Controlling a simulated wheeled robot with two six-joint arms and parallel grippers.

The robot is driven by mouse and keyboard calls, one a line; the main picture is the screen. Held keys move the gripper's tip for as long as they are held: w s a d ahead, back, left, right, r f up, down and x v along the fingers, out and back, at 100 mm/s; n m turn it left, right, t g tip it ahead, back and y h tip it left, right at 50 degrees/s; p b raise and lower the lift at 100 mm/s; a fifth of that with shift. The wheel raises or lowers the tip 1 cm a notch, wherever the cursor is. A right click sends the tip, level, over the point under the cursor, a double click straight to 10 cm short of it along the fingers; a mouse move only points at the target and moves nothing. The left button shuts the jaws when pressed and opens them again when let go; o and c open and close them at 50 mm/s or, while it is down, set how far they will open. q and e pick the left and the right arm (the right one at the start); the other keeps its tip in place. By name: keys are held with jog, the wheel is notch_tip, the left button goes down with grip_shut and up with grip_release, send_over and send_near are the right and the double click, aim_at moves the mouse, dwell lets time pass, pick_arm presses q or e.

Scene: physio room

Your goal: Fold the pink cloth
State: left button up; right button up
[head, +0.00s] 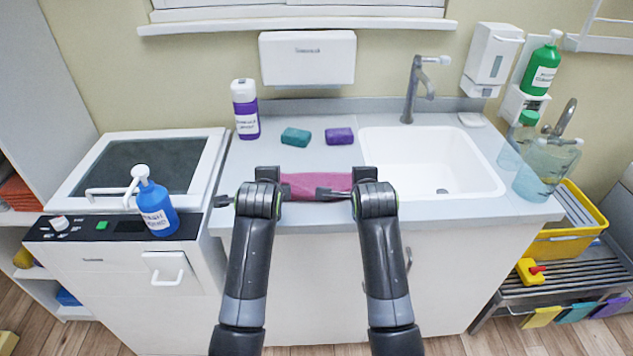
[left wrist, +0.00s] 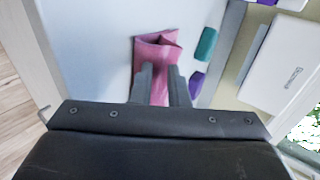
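The pink cloth (head: 303,182) lies near the front edge of the counter, between my two grippers. In the left wrist view the cloth (left wrist: 157,48) looks layered, with a loose, slightly raised flap at its far end. My left gripper (head: 286,190) is at the cloth's left end. In the left wrist view its fingers (left wrist: 160,72) stand apart, with pink showing between them. My right gripper (head: 330,193) is at the cloth's right part, with a dark finger across it. Its other finger is not clear, and both wrists hide the cloth's ends.
A teal block (head: 296,137) and a purple block (head: 339,136) lie behind the cloth. A purple-and-white bottle (head: 246,112) stands behind left. The sink (head: 430,165) is at right, and a blue pump bottle (head: 157,207) stands on the machine at left.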

pick_arm(q)
jog(key=o, duration=0.5)
pick_arm(e)
jog(key=o, duration=0.5)
